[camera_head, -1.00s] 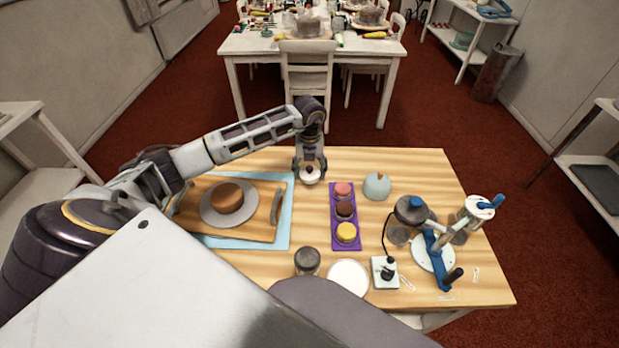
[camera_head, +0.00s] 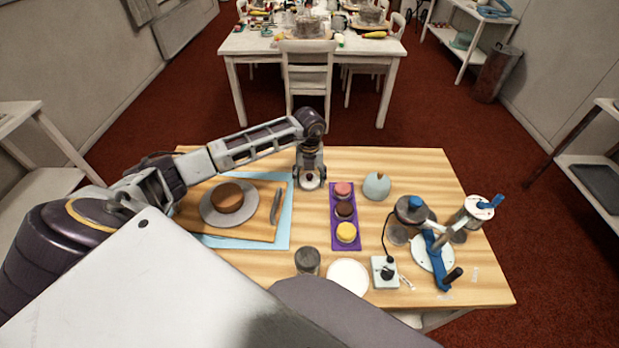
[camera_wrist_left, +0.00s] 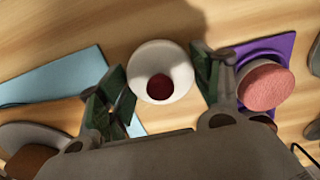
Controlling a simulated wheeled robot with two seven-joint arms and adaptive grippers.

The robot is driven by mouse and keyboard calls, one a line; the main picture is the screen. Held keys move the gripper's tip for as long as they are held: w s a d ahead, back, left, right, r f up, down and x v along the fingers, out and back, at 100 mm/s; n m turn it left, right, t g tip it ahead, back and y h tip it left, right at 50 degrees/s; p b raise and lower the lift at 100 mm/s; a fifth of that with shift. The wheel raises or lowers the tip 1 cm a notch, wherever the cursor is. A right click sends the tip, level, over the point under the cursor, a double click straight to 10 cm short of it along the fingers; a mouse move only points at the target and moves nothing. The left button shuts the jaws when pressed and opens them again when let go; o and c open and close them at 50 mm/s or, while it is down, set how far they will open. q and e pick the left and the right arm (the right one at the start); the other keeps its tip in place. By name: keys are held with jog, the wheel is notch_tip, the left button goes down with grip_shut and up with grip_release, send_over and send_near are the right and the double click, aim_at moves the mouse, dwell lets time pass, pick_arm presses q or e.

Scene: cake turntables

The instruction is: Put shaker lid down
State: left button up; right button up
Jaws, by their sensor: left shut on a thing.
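The shaker lid (camera_wrist_left: 161,71) is a round white piece with a dark red centre, seen from above between the fingers in the left wrist view. My left gripper (camera_wrist_left: 156,82) is shut on it, one finger on each side. In the head view my left gripper (camera_head: 309,184) points down over bare wood, between the blue mat and the purple tray. My right gripper is not in view.
Left of the gripper lie a blue mat (camera_head: 286,222), a board (camera_head: 262,205) and a cake (camera_head: 228,198) on a grey disc. Right are a purple tray (camera_head: 336,228) of small cakes and a bluish dome (camera_head: 376,186). A dark jar (camera_head: 307,261) and white plate (camera_head: 347,278) stand in front.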

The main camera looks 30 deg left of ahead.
pick_arm(q)
jog(key=shift+f, duration=0.2)
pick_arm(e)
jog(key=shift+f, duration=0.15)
pick_arm(q)
jog(key=o, duration=0.7)
jog(key=shift+o, duration=0.3)
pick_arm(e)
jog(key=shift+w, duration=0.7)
pick_arm(q)
jog(key=shift+r, duration=0.15)
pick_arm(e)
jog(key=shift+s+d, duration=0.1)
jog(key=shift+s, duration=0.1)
